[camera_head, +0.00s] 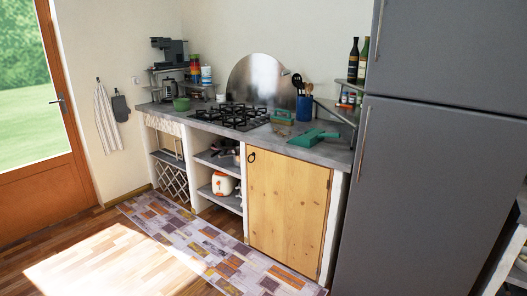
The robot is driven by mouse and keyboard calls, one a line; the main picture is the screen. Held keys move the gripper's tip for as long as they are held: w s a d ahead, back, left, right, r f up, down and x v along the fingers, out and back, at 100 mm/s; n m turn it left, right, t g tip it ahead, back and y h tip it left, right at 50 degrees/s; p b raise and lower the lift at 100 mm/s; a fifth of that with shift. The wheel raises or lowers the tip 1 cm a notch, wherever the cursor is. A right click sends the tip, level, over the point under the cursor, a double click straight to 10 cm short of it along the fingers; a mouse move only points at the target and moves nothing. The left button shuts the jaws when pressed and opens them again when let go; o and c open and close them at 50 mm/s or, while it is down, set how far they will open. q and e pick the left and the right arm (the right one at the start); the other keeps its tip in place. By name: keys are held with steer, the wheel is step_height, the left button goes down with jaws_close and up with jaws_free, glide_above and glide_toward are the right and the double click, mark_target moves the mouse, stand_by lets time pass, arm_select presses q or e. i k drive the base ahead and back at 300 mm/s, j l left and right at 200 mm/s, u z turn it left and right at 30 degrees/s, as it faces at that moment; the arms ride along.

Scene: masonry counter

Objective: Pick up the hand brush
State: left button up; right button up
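A green dustpan-like thing with a handle pointing right (312,137) lies on the grey counter (335,153), near its front edge and right of the hob. Behind it and to its left is a smaller green and brownish thing (282,117), which looks like the hand brush; it is too small to make out clearly. Neither of my grippers shows in the head view.
The black gas hob (232,117) is left of the green things. A blue utensil pot (304,108) stands behind them and a corner shelf (338,112) to the right. A tall grey fridge (430,190) borders the counter's right end. A patterned rug (215,248) lies on the floor in front.

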mark_target(288, 121)
steer(key=i+z, duration=0.15)
steer(key=i, duration=0.35)
steer(key=i+j+z, duration=0.15)
steer(key=i, duration=0.4)
steer(key=i+j+z, duration=0.15)
steer(key=i, duration=0.35)
steer(key=i+j+z, duration=0.15)
steer(key=i, duration=0.35)
steer(key=j, duration=0.15)
